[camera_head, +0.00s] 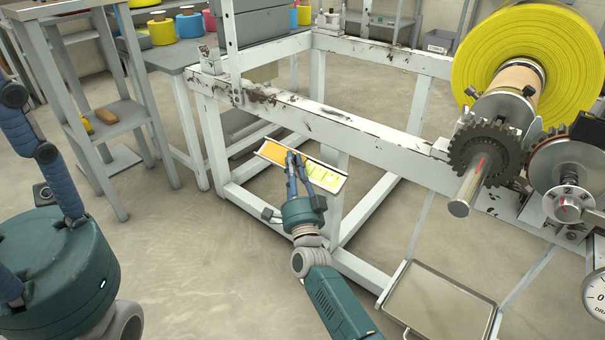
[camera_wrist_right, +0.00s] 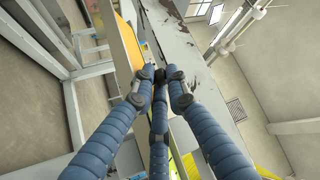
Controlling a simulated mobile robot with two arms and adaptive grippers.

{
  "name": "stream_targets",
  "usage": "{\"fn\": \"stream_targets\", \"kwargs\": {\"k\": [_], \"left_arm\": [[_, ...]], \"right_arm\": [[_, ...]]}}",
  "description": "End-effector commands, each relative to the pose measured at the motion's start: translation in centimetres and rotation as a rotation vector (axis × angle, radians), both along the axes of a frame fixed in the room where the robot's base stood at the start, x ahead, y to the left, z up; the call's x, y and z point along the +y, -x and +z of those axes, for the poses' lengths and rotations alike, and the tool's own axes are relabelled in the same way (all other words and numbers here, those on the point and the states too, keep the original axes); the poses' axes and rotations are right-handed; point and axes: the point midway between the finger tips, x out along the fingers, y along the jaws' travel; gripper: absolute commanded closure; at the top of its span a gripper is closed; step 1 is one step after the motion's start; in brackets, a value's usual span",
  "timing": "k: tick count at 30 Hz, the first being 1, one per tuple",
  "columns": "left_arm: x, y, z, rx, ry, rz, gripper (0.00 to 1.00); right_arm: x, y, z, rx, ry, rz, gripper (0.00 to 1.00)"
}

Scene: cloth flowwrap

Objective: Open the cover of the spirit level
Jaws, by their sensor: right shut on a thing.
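The spirit level (camera_head: 326,178) is a tilted, pale-edged bar in front of the white frame's long beam. Its left part is an orange panel (camera_head: 270,153), which I take to be the cover, and its right part shows yellow-green. In the right wrist view, the orange panel (camera_wrist_right: 130,42) runs up beyond the fingertips. My right gripper (camera_head: 293,158) is shut at the middle of the level, by the inner end of the orange panel. Its fingers hide the exact contact.
A white, chipped metal frame (camera_head: 345,128) stands directly behind the level. A yellow roll (camera_head: 490,45), a gear (camera_head: 482,150) and a shaft are at right. A metal tray (camera_head: 437,305) lies low at right. A grey shelf stands at left. The floor between is clear.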

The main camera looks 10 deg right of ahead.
Motion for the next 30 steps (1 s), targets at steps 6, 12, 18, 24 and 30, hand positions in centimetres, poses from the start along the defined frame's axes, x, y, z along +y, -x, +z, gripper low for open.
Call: {"fn": "stream_targets", "kwargs": {"k": [6,12,18,24,30], "left_arm": [[0.0,0.0,0.1,0.0,0.0,0.0,0.6],[0.0,0.0,0.1,0.0,0.0,-0.001,0.6],[0.0,-0.1,0.0,0.003,0.0,-0.001,0.6],[0.0,-0.1,0.0,0.002,0.0,-0.001,0.6],[0.0,0.0,0.0,0.002,0.0,-0.001,0.6]], "right_arm": [[-0.1,0.0,0.1,0.001,0.001,-0.001,1.0],[-0.1,0.0,0.1,0.001,0.0,0.0,0.79],[0.0,0.2,-0.1,0.001,0.0,0.0,0.79],[0.1,2.4,-1.1,0.003,-0.001,0.001,0.79],[0.2,6.6,-2.6,0.003,0.0,0.0,0.79]]}}
